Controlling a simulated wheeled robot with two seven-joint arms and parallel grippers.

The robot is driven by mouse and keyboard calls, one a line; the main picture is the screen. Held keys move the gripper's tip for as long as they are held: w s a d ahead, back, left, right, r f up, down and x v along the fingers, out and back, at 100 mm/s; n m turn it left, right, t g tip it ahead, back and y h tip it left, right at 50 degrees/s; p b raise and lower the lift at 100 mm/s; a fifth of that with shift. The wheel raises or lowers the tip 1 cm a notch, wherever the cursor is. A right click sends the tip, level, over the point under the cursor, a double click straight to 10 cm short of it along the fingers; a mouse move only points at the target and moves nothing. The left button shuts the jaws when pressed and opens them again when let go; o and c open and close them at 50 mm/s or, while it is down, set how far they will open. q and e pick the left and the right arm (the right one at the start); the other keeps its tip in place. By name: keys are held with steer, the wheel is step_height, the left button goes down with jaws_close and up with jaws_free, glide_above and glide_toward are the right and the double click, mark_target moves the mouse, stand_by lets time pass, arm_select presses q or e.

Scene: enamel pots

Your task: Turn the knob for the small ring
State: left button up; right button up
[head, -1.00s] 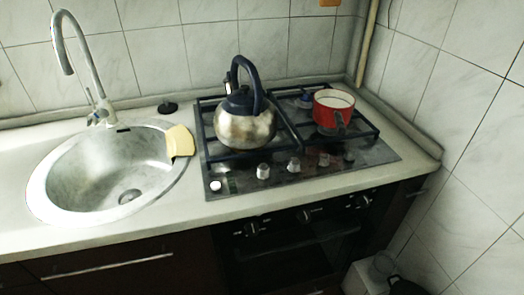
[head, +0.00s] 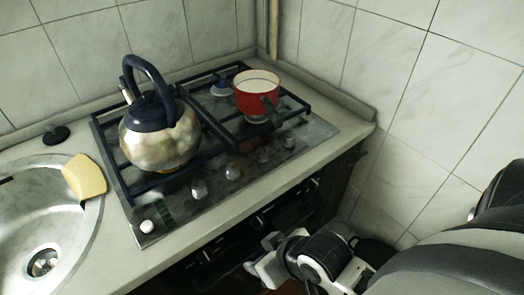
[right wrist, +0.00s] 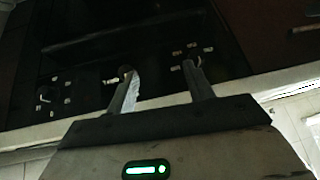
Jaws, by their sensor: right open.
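The hob (head: 150,207) has a row of knobs along its front strip: a pale one (head: 199,188), a second pale one (head: 232,172), and darker ones (head: 264,155) and (head: 289,142) to the right. My right gripper (head: 260,260) is open and empty, low in front of the oven, below the counter edge. In the right wrist view its two fingers (right wrist: 162,75) are apart, before a dark panel with knobs and pale marks. My left gripper is out of view.
A steel kettle (head: 160,135) with a dark handle stands on the left of the hob. A red pot (head: 256,98) stands on the right. A sink (head: 45,225) with a yellow sponge (head: 84,177) is at the left. A tiled wall (head: 390,95) bounds the right side.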

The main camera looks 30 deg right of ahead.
steer(key=w+a+r+m+t+y, duration=0.3)
steer(key=a+r+m+t+y, duration=0.15)
steer(key=r, duration=0.65)
steer(key=w+a+r+m+t+y, duration=0.35)
steer(key=a+r+y, duration=0.2)
steer(key=r, duration=0.55)
steer(key=w+d+r+m+t+h, duration=0.2)
steer(key=d+r+m+t+h, duration=0.3)
steer(key=m, duration=0.6)
steer(key=w+d+f+m+t+h, duration=0.2)
steer(key=d+m+h, duration=0.55)
steer(key=m, duration=0.65)
steer(key=m+g+h+p, duration=0.1)
steer(key=m+g+h, duration=0.5)
steer(key=m+g, duration=0.4)
glide_toward(263, 153)
steer(key=x, duration=1.1)
steer(key=shift+w+d, duration=0.1)
